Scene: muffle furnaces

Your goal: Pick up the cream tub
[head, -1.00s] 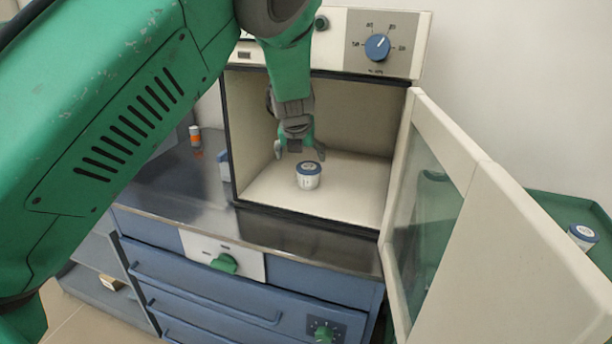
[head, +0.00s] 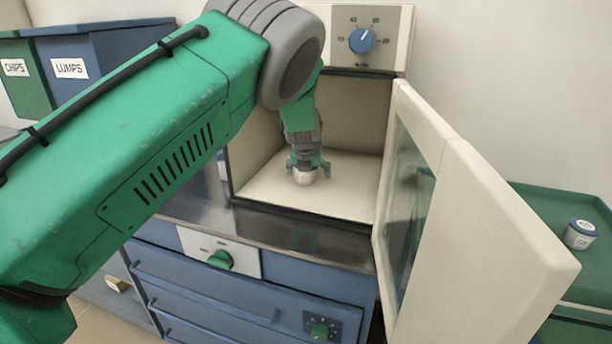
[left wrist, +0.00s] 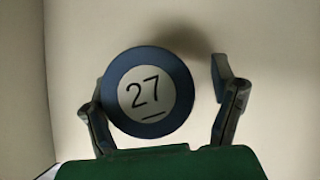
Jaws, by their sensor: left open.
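A small cream tub (head: 303,179) stands on the floor of the open furnace chamber, mostly hidden by my gripper in the head view. In the left wrist view its round lid (left wrist: 148,92) has a blue rim and a pale centre marked 27. My left gripper (head: 309,169) points down inside the chamber, open, with its fingers on either side of the tub. In the left wrist view the left finger is right at the lid's edge; I cannot tell whether it touches. The right finger stands clear with a gap. My right gripper is not in view.
The furnace door (head: 470,210) is open to the right. Another pale tub with a blue lid (head: 580,234) stands on a green surface (head: 545,205) beyond it. Blue drawers (head: 205,290) are below the chamber. Bins labelled LUMPS (head: 110,62) and CHIPS (head: 20,70) stand at the back left.

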